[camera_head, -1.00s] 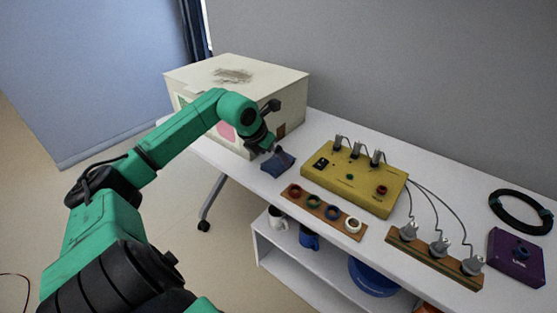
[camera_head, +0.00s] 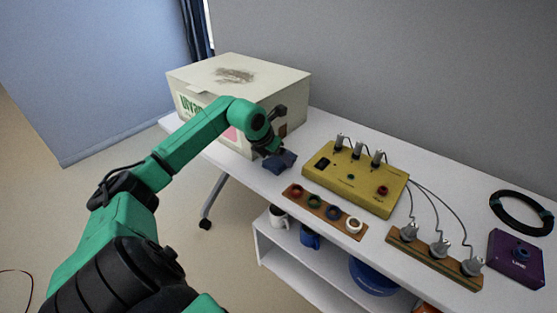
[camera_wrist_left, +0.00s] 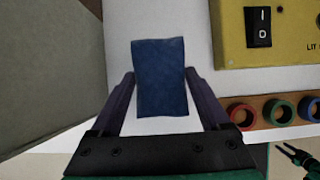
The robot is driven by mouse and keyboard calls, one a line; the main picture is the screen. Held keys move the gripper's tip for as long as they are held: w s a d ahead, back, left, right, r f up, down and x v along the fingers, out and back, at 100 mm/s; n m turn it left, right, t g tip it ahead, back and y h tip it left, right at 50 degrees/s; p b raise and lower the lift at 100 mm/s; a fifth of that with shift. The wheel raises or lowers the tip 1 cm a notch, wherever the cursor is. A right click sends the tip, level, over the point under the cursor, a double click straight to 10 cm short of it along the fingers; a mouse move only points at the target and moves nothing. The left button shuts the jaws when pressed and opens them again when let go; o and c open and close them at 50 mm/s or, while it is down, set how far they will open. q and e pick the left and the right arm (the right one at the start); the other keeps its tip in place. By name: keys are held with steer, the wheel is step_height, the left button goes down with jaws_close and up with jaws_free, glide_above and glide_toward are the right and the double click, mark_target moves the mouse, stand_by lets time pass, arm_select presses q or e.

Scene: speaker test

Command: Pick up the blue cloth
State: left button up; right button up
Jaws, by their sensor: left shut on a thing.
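The blue cloth (camera_head: 282,163) is at the white table's front edge, right of the big box. In the left wrist view the cloth (camera_wrist_left: 160,78) is between the two fingers of my left gripper (camera_wrist_left: 164,90). My left gripper (camera_head: 275,150) is shut on the cloth, and its fingertips are partly hidden in the head view. I cannot tell whether the cloth is clear of the table. A small dark and green part at the lower right of the left wrist view looks like my right gripper (camera_wrist_left: 294,153); its jaws are too small to judge.
The cream box (camera_head: 270,92) stands close behind my left gripper. A yellow switch panel (camera_head: 335,185) and a wooden strip with coloured rings (camera_head: 341,220) lie to the right. A wooden block with grey plugs (camera_head: 425,256) and a purple box (camera_head: 512,262) are farther right.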

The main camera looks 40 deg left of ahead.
mark_target(278, 159)
arm_select(q)
step_height(278, 159, up, 19)
steer(key=p, duration=0.3)
steer(key=shift+p, duration=0.35)
